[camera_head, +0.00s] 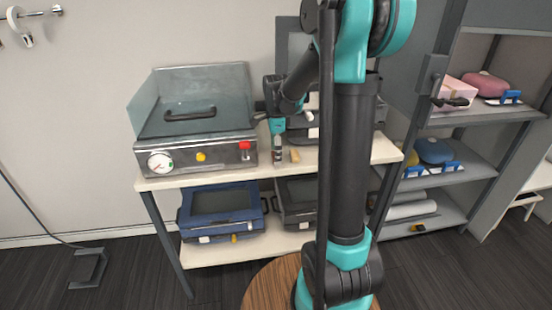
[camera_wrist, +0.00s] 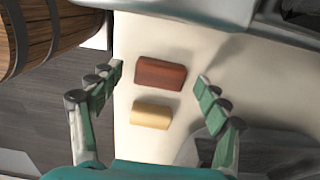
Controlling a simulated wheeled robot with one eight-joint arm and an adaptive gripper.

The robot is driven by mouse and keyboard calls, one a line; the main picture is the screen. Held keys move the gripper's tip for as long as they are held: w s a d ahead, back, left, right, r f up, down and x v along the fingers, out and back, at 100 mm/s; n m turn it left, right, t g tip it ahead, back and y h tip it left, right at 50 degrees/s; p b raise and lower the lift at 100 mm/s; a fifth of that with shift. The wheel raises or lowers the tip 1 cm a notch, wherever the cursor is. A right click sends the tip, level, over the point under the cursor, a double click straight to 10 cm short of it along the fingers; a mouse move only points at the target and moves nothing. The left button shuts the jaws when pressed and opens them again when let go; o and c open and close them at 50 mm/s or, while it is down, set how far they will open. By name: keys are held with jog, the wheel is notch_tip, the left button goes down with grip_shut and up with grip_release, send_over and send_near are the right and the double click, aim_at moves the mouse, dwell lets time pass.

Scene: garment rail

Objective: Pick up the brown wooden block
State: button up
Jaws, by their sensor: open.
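The brown wooden block (camera_wrist: 160,73) is reddish-brown and lies on the cream shelf top (camera_wrist: 185,40) in the wrist view. A pale tan block (camera_wrist: 151,114) lies apart from it, below it in the picture. My gripper (camera_wrist: 160,74) is open, with one fingertip to the left and one to the right of the brown block, and nothing is held. In the head view, my gripper (camera_head: 278,160) points down over the shelf top, beside the tan block (camera_head: 294,156). The brown block is mostly hidden there by the fingers.
A steel machine with a clear lid (camera_head: 200,115) stands left of my gripper. Another dark machine (camera_head: 300,105) stands behind and right, partly hidden by my arm. A blue case (camera_head: 220,208) sits on the lower shelf. A grey shelf unit (camera_head: 470,118) stands at right.

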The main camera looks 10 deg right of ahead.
jog(key=c, duration=1)
jog(key=shift+r, duration=0.1)
jog(key=shift+c, duration=0.2)
